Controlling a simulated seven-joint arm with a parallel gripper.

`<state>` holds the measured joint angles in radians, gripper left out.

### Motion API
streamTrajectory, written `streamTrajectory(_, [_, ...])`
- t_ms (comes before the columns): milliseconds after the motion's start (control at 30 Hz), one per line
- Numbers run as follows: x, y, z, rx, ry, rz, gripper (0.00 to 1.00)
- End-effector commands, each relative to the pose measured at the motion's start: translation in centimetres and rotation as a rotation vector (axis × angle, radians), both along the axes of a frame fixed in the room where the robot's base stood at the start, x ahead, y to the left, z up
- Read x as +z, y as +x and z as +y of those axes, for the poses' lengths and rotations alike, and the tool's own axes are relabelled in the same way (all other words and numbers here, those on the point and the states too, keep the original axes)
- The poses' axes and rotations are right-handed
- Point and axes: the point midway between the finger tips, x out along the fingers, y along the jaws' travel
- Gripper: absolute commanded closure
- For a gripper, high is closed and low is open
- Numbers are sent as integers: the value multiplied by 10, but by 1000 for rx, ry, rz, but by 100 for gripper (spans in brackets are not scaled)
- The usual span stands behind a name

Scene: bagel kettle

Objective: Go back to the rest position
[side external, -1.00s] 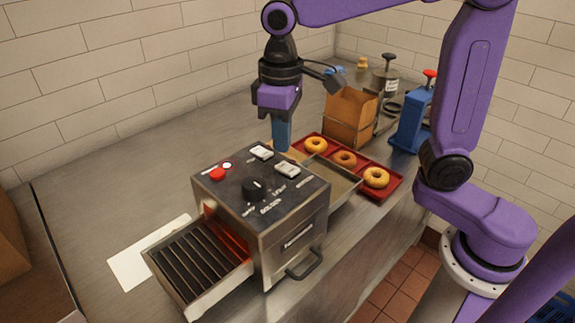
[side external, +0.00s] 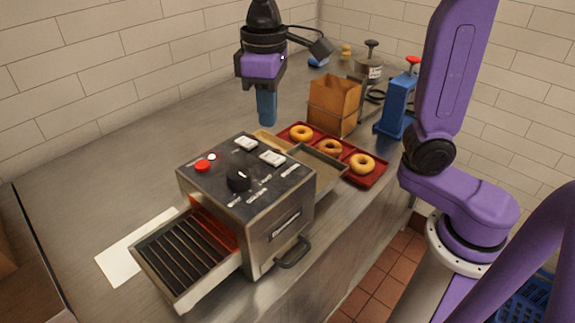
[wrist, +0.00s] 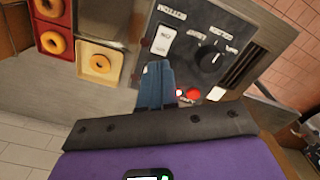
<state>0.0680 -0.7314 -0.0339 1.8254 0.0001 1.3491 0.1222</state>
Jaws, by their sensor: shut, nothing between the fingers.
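My gripper (side external: 267,108) is purple and black with blue fingers. It is shut and empty, pointing down above and behind the toaster (side external: 250,200) in the side view. In the wrist view, the blue fingers of my gripper (wrist: 155,85) are together, in front of the toaster's control panel (wrist: 195,45). The panel has a black knob (side external: 238,180), a red button (side external: 202,166) and white switches. The toaster's opening glows orange.
A red tray (side external: 373,178) with three bagels lies behind the toaster, beside a metal chute (side external: 325,172). A paper bag (side external: 333,103) and a blue device (side external: 396,105) stand farther back. A white sheet (side external: 118,262) lies at left.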

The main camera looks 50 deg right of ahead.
Motion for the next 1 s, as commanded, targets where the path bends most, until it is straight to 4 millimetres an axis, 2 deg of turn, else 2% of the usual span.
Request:
streamTrajectory(267, [-27,-43,-22,140,3,-4,100])
streamTrajectory(800, [-89,-155,-88,450,17,-16,100])
streamTrajectory(1000, [-105,-185,-107,530,21,-18,100])
